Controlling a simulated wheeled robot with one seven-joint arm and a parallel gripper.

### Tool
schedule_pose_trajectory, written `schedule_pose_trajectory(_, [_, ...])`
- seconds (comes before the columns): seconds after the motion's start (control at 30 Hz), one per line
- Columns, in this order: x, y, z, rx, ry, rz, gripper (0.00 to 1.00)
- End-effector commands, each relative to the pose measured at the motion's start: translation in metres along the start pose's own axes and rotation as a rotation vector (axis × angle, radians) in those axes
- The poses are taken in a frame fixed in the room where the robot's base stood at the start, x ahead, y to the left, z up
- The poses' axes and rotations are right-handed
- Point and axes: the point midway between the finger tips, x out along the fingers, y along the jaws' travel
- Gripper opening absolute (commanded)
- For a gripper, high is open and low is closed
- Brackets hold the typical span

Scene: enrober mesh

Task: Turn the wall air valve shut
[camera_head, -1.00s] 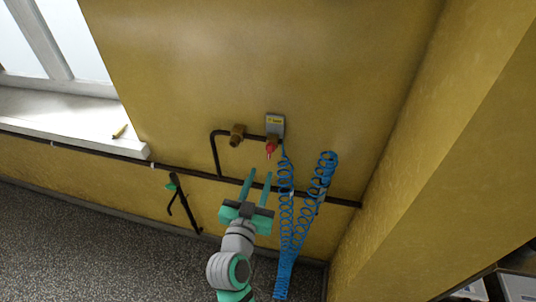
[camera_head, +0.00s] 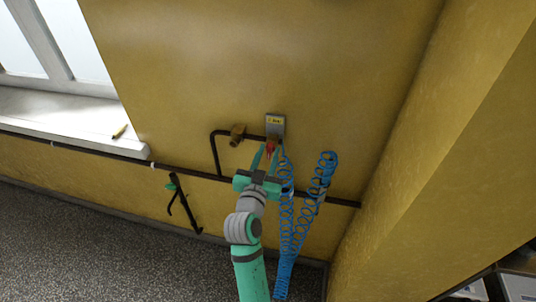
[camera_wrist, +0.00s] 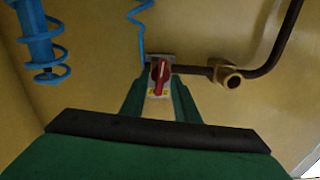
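The wall air valve has a red handle (camera_head: 270,148) below a grey plate with a yellow label (camera_head: 275,121) on the yellow wall. In the wrist view the red handle (camera_wrist: 160,76) lies roughly along the line of my fingers, over the grey plate (camera_wrist: 154,92). My gripper (camera_head: 269,152) reaches up to the valve from below, its two green fingers apart. In the wrist view my gripper (camera_wrist: 160,88) has one finger on each side of the handle. I cannot tell whether either finger touches it.
A dark pipe (camera_head: 214,150) with a brass fitting (camera_head: 237,135) runs left of the valve. Coiled blue hoses (camera_head: 305,205) hang close on the right. A horizontal pipe (camera_head: 345,203) crosses the wall lower down. A green-handled lever (camera_head: 172,186) is at lower left.

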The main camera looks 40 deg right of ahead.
Motion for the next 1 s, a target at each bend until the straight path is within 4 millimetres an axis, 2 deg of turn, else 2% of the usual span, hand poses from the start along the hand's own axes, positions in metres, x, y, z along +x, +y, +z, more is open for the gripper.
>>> schedule_pose_trajectory(0.07, [-0.0002,0.0000,0.0001,0.000,0.000,0.000,0.26])
schedule_pose_trajectory(0.17, [-0.0002,0.0000,0.0001,0.000,0.000,0.000,0.02])
schedule_pose_trajectory(0.2, [-0.0003,-0.0001,0.0001,0.000,0.000,0.000,0.02])
schedule_pose_trajectory(0.77, [-0.0004,-0.0004,0.0004,-0.093,-0.001,0.001,0.02])
schedule_pose_trajectory(0.8, [-0.0004,-0.0004,0.0004,-0.093,-0.001,0.001,0.28])
schedule_pose_trajectory(1.0, [-0.0004,-0.0005,0.0003,-0.093,0.000,0.000,0.28])
